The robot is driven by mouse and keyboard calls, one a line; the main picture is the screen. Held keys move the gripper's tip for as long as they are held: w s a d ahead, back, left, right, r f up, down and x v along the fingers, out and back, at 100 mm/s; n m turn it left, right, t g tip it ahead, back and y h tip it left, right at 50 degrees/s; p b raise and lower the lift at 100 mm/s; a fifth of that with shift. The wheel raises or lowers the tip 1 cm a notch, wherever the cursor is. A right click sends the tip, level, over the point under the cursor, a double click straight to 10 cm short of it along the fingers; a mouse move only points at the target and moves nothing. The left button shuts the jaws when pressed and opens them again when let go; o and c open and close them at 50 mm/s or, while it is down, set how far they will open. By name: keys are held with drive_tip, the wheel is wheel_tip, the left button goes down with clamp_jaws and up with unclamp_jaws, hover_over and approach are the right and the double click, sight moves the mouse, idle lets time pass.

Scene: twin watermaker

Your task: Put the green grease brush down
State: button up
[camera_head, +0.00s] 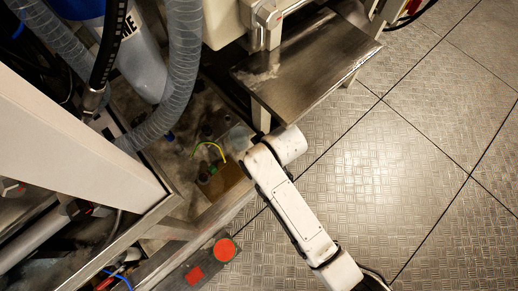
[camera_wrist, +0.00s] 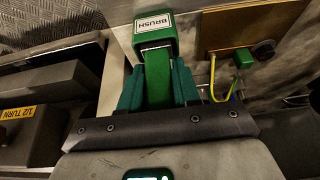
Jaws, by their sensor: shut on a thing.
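The green grease brush (camera_wrist: 157,78) is in the wrist view, upper middle. Its wider end carries a white label reading BRUSH, upside down in the picture. My gripper (camera_wrist: 158,88) is shut on it, with a green finger on each side of the brush. The brush's labelled end points away from the wrist. I cannot tell whether the brush touches the surface beneath. In the head view my white arm reaches up from the lower right to the edge of the machine frame. My gripper and the brush cannot be made out there.
A yellow-green wire (camera_wrist: 213,80) and a small green block (camera_wrist: 243,59) lie right of the brush. A brown panel (camera_wrist: 226,66) is beside them. A dark box with a 1/2 TURN label (camera_wrist: 17,112) is at left. A metal shelf (camera_head: 305,65) overhangs near my arm. Plate floor is open at right.

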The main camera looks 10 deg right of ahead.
drive_tip(key=o, duration=1.1)
drive_tip(key=shift+f, duration=0.1)
drive_tip(key=shift+c, duration=0.2)
drive_tip(key=p+v, duration=0.2)
drive_tip(key=v, duration=0.2)
drive_tip(key=shift+w+a, duration=0.1)
drive_tip(key=shift+w, duration=0.05)
drive_tip(key=s+d+p, duration=0.2)
drive_tip(key=s+d, duration=0.4)
drive_tip(key=s, duration=0.4)
drive_tip(key=shift+d+f, duration=0.35)
drive_tip(key=s+d+r+m+g+h, duration=0.1)
drive_tip(key=s+d+r+m, duration=0.2)
drive_tip(key=s+d, duration=0.2)
drive_tip(key=s+d+r+m+g+h, duration=0.1)
drive_tip(key=s+d+r+m, duration=0.3)
drive_tip(key=d, duration=0.6)
drive_tip(key=shift+s+d+r+g+h, duration=0.3)
drive_tip(key=shift+s+d+g+h, duration=0.1)
drive_tip(key=shift+s, duration=0.55)
